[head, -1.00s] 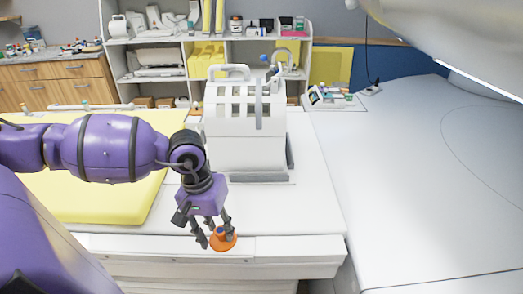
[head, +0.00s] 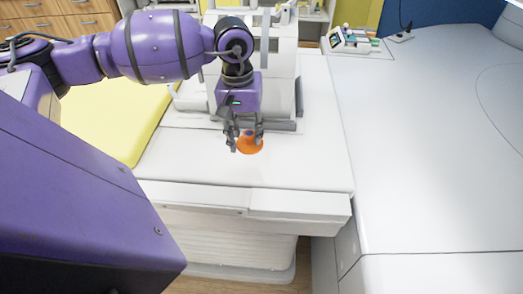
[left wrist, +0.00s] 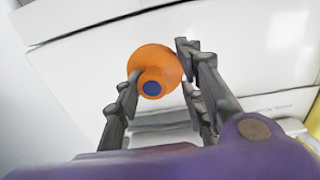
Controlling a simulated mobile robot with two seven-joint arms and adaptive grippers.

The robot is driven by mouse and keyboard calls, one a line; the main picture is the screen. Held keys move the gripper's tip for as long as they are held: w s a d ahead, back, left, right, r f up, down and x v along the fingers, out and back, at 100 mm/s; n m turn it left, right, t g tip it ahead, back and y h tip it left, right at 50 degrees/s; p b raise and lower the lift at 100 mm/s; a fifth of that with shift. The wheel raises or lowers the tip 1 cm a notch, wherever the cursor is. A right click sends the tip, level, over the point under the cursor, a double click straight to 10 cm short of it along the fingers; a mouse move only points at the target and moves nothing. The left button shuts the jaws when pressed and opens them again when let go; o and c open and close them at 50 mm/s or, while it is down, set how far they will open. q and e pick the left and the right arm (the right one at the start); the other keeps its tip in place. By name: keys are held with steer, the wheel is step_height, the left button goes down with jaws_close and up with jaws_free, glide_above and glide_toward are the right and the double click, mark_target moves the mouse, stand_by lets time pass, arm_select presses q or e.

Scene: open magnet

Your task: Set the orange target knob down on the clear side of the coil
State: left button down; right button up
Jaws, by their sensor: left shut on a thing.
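The orange target knob (head: 250,146), a flared orange disc with a blue centre, is between the fingers of my left gripper (head: 245,140). The gripper is shut on it and points down in front of the coil. In the left wrist view the knob (left wrist: 155,63) shows between the two fingers, its blue end towards the camera. The white coil (head: 284,66) stands on the table behind the gripper, and my left arm hides much of it. I cannot tell whether the knob touches the white tabletop. My right gripper is not in view.
The white table (head: 310,165) is bare to the right of the coil and in front of it. A yellow pad (head: 110,130) lies at left. A large white surface (head: 420,150) fills the right side. A small tray of coloured items (head: 352,40) sits at the back.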

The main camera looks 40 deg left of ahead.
mark_target(261, 160)
arm_select(q)
steer(key=w+f, duration=0.1)
steer(key=f, duration=0.1)
steer(key=w+d+f, duration=0.1)
steer(key=shift+w+d+f, duration=0.2)
steer(key=shift+w+f, duration=0.2)
steer(key=shift+w+d+f, duration=0.15)
steer(key=shift+w+f, duration=0.05)
steer(key=shift+f, duration=0.2)
step_height(261, 160, down, 3)
steer(key=shift+w+f, duration=0.1)
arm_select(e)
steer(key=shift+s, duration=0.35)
